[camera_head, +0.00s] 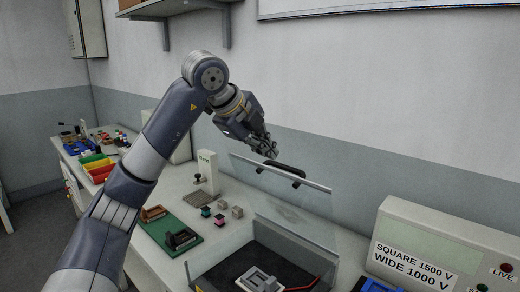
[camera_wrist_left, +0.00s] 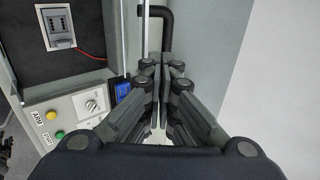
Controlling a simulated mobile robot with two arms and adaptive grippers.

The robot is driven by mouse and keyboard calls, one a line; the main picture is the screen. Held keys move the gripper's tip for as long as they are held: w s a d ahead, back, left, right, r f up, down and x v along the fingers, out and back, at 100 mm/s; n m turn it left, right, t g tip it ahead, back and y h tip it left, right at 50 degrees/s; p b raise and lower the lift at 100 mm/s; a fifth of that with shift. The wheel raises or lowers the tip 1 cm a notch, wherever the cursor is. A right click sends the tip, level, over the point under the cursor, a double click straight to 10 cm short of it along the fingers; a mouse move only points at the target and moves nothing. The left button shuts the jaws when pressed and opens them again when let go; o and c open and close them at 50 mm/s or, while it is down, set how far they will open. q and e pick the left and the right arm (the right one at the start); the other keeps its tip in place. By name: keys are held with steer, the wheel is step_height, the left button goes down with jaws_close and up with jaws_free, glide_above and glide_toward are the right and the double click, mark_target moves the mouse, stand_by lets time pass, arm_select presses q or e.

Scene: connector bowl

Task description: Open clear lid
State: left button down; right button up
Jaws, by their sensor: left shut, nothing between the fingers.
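The clear lid (camera_head: 262,188) looks raised, standing steeply at the back of the clear-walled box (camera_head: 300,240); its exact angle is hard to tell. Its black bar handle (camera_head: 290,169) is on the upper edge and also shows at the top of the left wrist view (camera_wrist_left: 168,18). My left gripper (camera_head: 270,151) is just above and left of the handle in the head view. In the left wrist view the gripper (camera_wrist_left: 158,65) is shut with its fingers together, beside the handle and not around it. Whether it touches the handle is unclear. My right gripper is out of view.
A grey connector block (camera_head: 258,280) and red wire (camera_head: 304,284) are in the box. A voltage-labelled unit (camera_head: 430,247) stands at right. A green board (camera_head: 170,232), small blocks (camera_head: 219,219) and coloured bins (camera_head: 97,168) are left. A wall shelf (camera_head: 180,8) hangs above.

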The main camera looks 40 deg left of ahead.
arm_select(q)
glide_above(275, 183)
steer(key=w, duration=0.1)
steer(key=f, duration=0.3)
steer(key=f+p, duration=0.1)
steer(key=f, duration=0.1)
steer(key=shift+a+f, duration=0.1)
steer(key=shift+a, duration=0.2)
